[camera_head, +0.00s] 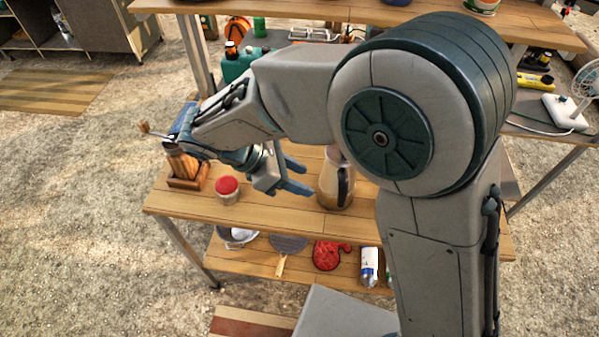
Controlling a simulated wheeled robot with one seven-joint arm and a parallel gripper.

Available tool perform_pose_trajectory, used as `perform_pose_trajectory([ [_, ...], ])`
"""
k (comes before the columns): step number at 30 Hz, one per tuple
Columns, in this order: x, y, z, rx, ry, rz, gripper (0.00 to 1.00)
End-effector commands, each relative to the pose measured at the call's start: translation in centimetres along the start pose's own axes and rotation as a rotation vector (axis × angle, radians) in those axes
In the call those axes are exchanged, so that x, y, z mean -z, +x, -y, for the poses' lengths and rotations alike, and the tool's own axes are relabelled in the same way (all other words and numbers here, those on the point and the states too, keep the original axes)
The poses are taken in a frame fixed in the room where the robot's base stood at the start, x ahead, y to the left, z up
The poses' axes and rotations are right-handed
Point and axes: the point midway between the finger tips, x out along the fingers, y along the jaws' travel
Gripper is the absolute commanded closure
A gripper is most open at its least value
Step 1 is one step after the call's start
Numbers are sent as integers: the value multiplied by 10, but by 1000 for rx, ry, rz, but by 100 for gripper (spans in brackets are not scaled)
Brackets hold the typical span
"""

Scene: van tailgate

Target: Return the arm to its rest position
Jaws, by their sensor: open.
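My arm reaches from the right of the picture over a wooden table (265,215), bent at the large round joint. My gripper (293,178) is open and empty above the tabletop. Its fingers point right, toward a glass jug with a dark handle (336,185). I cannot tell whether a fingertip touches the jug. A jar with a red lid (227,189) stands left of the gripper. Part of the table and its right side are hidden behind my arm.
The lower shelf bears a red oven mitt (327,255) and a white can (369,266). A higher wooden shelf (330,12) is behind. A white fan (583,88) stands far right. The left ground is mostly open.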

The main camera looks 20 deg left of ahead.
Motion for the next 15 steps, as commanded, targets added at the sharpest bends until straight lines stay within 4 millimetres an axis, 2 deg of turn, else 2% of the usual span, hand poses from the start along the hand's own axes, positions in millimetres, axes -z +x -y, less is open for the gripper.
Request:
perform_pose_trajectory([
  [9,-5,3,1,7,21,-9,55],
  [11,-15,7,2,22,62,-27,55],
  [15,-57,30,15,95,268,-112,55],
])
